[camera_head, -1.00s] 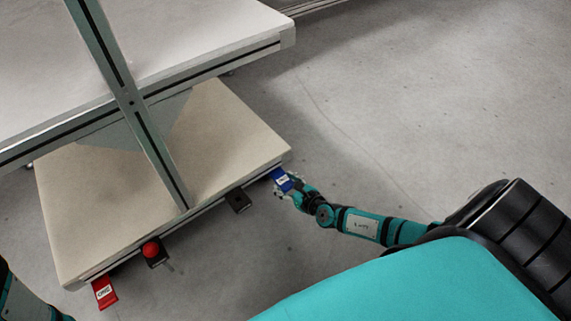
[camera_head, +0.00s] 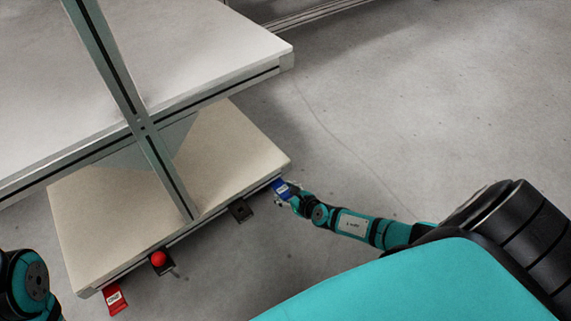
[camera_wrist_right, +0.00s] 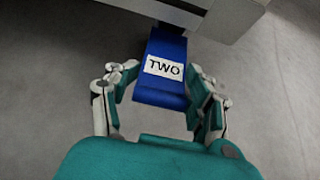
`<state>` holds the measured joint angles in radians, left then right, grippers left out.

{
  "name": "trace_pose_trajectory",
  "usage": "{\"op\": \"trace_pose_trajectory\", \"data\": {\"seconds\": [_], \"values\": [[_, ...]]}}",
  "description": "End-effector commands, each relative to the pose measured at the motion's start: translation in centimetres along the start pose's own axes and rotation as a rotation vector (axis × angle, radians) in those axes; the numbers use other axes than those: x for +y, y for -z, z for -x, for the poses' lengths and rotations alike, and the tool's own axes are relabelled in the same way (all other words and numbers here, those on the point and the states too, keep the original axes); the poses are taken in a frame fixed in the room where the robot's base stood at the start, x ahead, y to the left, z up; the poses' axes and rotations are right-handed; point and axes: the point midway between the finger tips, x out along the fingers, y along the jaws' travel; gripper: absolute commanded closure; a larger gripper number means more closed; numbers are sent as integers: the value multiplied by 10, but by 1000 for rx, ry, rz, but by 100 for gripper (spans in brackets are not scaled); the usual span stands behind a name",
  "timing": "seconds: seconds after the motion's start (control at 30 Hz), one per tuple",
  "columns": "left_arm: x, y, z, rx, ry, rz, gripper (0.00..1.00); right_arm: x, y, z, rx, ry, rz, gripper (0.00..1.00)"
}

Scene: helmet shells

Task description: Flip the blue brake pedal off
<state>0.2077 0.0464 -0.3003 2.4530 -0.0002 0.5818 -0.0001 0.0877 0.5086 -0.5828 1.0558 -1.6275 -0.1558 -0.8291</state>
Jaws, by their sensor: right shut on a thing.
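The blue brake pedal (camera_head: 281,187) sticks out from the lower right corner of the cart's low shelf in the head view. In the right wrist view the blue pedal (camera_wrist_right: 163,68) carries a white label reading TWO and joins the grey shelf edge at its top. My right gripper (camera_head: 288,194) is at the pedal's outer end. Its fingers (camera_wrist_right: 160,92) stand on both sides of the pedal, shut on it; the exact contact is hard to see. Part of my left arm (camera_head: 30,285) shows at the left edge, but its gripper is out of view.
A red pedal (camera_head: 115,300) sticks out at the shelf's lower left. A red button (camera_head: 159,258) on a black box and another black box (camera_head: 240,210) sit along the shelf (camera_head: 95,215) edge. A white tabletop (camera_head: 180,50) overhangs above. The floor at right is clear.

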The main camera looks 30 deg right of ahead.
Motion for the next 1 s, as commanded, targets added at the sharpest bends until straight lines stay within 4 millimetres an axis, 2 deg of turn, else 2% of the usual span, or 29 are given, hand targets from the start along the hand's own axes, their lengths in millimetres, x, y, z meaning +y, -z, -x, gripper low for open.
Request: {"op": "trace_pose_trajectory", "data": {"seconds": [0.03, 0.2, 0.67, 0.87, 1.0], "values": [[0, 0, 0, 0, 0, 0, 27, -9, -1, 1, -2, 15, 4, 47], [0, 0, 0, 0, 0, 0, 27, -7, -1, 0, -2, 13, 4, 27], [0, 0, -1, 1, -1, -1, 27, -2, 1, 8, 2, 4, -1, 27], [0, 0, -1, 0, -1, 0, 27, -2, 1, 25, 0, 4, -2, 27], [0, 0, 0, 0, -1, 0, 27, -4, 0, 49, 0, 2, 8, 27]]}}
